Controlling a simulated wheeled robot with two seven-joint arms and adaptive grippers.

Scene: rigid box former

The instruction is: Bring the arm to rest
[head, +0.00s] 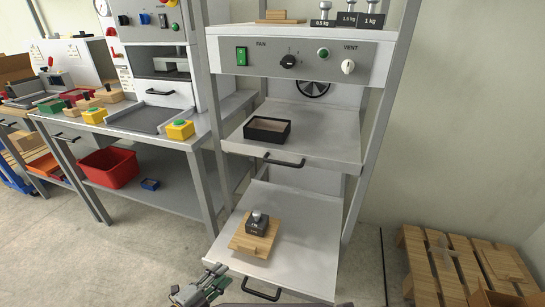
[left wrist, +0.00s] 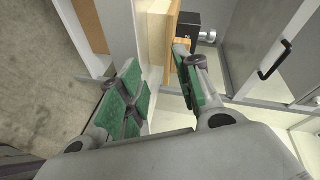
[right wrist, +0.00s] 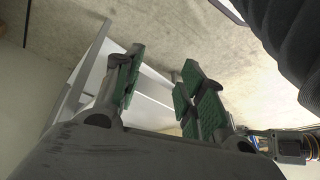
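My left gripper (head: 216,280) is at the bottom of the head view, in front of the lower pull-out shelf (head: 290,215). In the left wrist view the left gripper (left wrist: 160,92) has its green-padded fingers apart with nothing between them. A wooden board (head: 243,245) with a dark weight (head: 257,224) on it lies on the lower shelf, apart from the gripper. My right gripper (right wrist: 166,85) shows only in the right wrist view, fingers apart and empty, with the floor and pale panels beyond.
A dark open box (head: 267,130) stands on the upper shelf. Several weights (head: 347,18) sit atop the fan panel. A workbench (head: 120,125) with a red bin (head: 108,168) below is at left. A wooden pallet (head: 450,270) lies at right. Floor between rack and pallet is clear.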

